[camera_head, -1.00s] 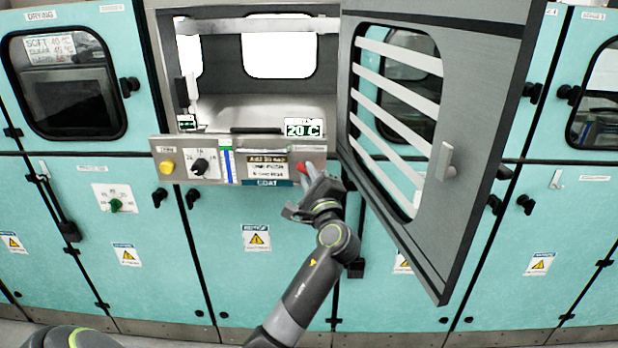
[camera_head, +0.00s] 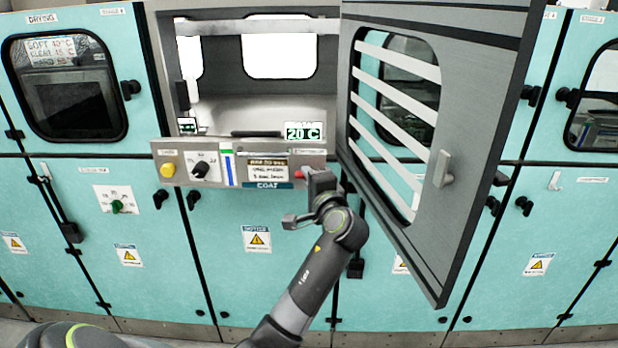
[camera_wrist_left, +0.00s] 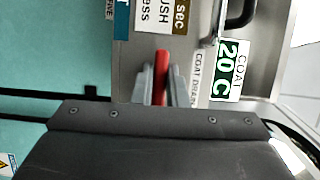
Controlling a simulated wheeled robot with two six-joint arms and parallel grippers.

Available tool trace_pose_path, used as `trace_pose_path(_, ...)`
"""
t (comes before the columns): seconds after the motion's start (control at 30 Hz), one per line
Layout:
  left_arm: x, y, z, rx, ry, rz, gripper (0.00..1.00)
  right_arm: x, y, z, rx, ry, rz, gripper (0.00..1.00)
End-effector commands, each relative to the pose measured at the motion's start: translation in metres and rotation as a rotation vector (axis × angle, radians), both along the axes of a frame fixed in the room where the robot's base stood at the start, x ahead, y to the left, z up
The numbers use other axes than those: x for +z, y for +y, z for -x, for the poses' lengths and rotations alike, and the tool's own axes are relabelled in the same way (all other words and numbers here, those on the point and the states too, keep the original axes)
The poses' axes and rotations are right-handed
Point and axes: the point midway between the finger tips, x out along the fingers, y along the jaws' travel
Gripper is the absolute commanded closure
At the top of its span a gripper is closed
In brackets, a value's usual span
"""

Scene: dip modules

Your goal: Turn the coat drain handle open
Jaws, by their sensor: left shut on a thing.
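The red coat drain handle (camera_wrist_left: 161,72) is on the metal panel beside the "COAT DRAIN" label (camera_wrist_left: 196,78) in the left wrist view. My left gripper (camera_wrist_left: 160,88) has a grey finger on each side of it and is shut on it. In the head view only a small red part of the handle (camera_head: 299,174) shows at the lower right of the control panel, with my left gripper (camera_head: 304,177) against it. The gripper body hides the rest of the handle. My right gripper is not in view.
A large slatted door (camera_head: 470,130) stands open right of the arm. Teal cabinet doors (camera_head: 240,290) lie below.

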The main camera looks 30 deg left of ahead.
Motion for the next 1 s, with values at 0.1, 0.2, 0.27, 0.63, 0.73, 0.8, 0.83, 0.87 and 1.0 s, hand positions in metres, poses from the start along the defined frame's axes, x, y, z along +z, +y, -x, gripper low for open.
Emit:
trace_pose_path(0.1,-0.001,0.0,0.0,0.0,-0.002,0.009,1.0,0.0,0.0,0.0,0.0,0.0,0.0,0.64)
trace_pose_path(0.2,-0.002,0.0,0.0,0.0,-0.002,0.01,1.0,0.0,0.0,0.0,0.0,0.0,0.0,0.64)
trace_pose_path(0.27,-0.002,0.0,0.0,0.0,-0.002,0.01,1.0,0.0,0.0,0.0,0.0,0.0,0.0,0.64)
trace_pose_path(0.63,-0.001,0.0,0.0,0.0,-0.003,0.008,0.65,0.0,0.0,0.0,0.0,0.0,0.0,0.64)
trace_pose_path(0.73,-0.001,0.0,0.0,0.0,-0.003,0.007,0.65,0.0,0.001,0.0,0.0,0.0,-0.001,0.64)
trace_pose_path(0.8,-0.001,0.0,0.0,0.0,-0.003,0.007,0.65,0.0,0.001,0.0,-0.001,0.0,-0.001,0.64)
trace_pose_path(0.83,-0.001,0.0,0.0,0.0,-0.003,0.007,0.65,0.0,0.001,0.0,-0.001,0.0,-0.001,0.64)
trace_pose_path(0.87,-0.001,-0.001,0.001,0.0,-0.003,0.007,0.65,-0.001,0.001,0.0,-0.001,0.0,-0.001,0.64)
trace_pose_path(1.0,-0.003,-0.011,0.007,-0.002,-0.006,0.009,0.65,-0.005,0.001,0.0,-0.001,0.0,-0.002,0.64)
